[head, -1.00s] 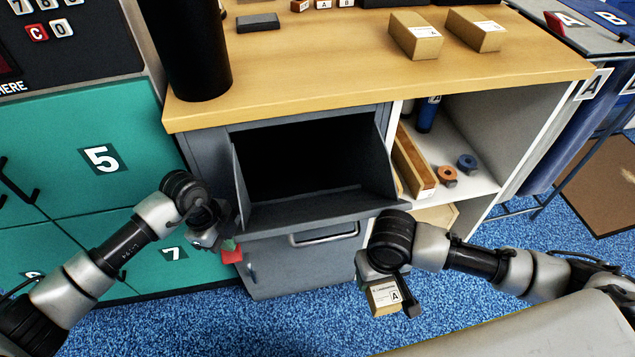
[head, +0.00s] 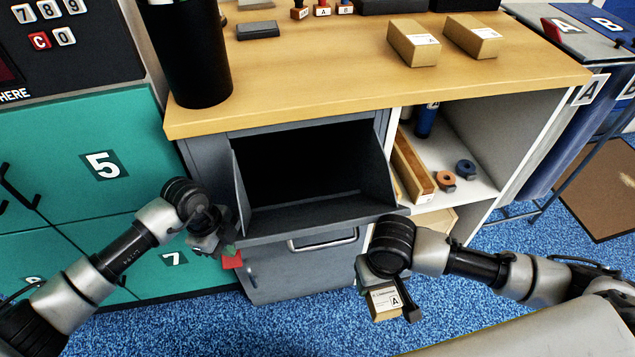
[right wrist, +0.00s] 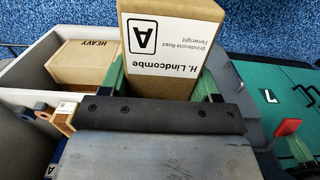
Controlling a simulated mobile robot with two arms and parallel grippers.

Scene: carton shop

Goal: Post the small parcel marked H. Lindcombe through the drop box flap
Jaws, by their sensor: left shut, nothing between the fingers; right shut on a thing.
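The small parcel (head: 386,303), a brown carton with a white label and an A, is held by my right gripper (head: 390,290) in front of the drop box and below its flap. In the right wrist view the parcel (right wrist: 170,50) reads H. Lindcombe, between green fingers. The grey drop box (head: 300,270) stands under the counter. Its flap (head: 320,216) is tilted outward, and the opening above it is dark and shows nothing inside. My left gripper (head: 226,246) is shut and empty at the flap's left edge; whether it touches the flap I cannot tell.
A white shelf unit (head: 478,190) right of the drop box holds a wooden tray and tape rolls. A box marked HEAVY (right wrist: 85,65) sits in a compartment. Teal lockers (head: 100,190) stand left. Two cartons lie on the wooden counter (head: 310,75). Blue floor is clear in front.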

